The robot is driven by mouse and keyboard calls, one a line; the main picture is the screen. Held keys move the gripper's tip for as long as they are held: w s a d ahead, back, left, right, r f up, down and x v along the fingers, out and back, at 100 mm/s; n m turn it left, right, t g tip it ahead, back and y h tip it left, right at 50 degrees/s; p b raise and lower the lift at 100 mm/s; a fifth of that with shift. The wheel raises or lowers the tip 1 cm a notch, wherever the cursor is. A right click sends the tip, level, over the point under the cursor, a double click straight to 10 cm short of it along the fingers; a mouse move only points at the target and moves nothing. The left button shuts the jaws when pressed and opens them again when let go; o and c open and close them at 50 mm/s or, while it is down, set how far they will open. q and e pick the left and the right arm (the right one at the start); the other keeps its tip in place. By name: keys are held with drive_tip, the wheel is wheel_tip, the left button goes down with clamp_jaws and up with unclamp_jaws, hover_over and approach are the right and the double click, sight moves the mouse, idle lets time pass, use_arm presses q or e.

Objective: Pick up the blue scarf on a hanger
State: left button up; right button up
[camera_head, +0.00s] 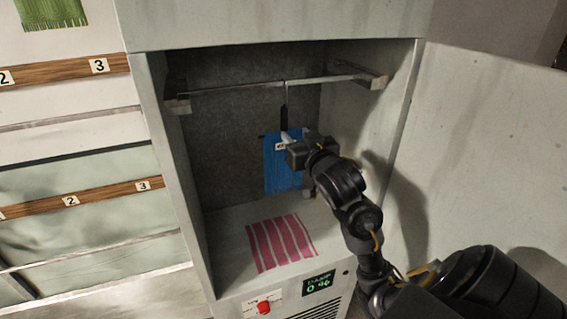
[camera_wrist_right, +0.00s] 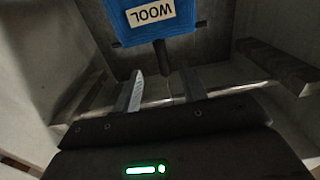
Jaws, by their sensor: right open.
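The blue scarf (camera_head: 283,176) hangs on a dark hanger (camera_head: 284,119) from the rail inside the open cabinet. In the right wrist view the scarf (camera_wrist_right: 160,19) shows upside down with a WOOL label, and the hanger's dark neck (camera_wrist_right: 160,54) lines up with the gap between my fingers. My right gripper (camera_head: 287,138) is in front of the scarf's upper part, and its forearm covers part of the cabinet. Its two fingers (camera_wrist_right: 162,86) are apart with nothing visibly held. I cannot tell whether they touch the hanger. My left gripper is not in view.
The metal rail (camera_head: 260,86) spans the cabinet above the gripper. A pink striped cloth (camera_head: 281,243) lies on the cabinet floor. The cabinet's side wall (camera_head: 172,150) is at left and a pale door panel (camera_head: 480,140) at right. A red knob (camera_head: 264,307) and display (camera_head: 318,283) sit below.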

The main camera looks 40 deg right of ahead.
sight(285, 124)
drive_tip(key=shift+b+x, duration=1.05)
drive_tip(key=shift+b, duration=0.1)
drive_tip(key=x, duration=0.2)
drive_tip(key=shift+w+d+f+b, duration=0.15)
drive_tip(key=shift+w+d+b, duration=0.1)
drive_tip(key=shift+w+b, duration=0.05)
drive_tip(key=shift+w, duration=0.25)
drive_tip(key=shift+w+d+b, duration=0.15)
drive_tip(key=shift+w+b, duration=0.2)
drive_tip(key=shift+w, duration=0.05)
drive_tip(key=b+x, duration=0.1)
drive_tip(key=x, duration=0.3)
drive_tip(key=shift+w, duration=0.25)
drive_tip(key=shift+s+r, duration=0.1)
drive_tip(key=shift+r, duration=0.1)
drive_tip(key=shift+s, duration=0.1)
clamp_jaws()
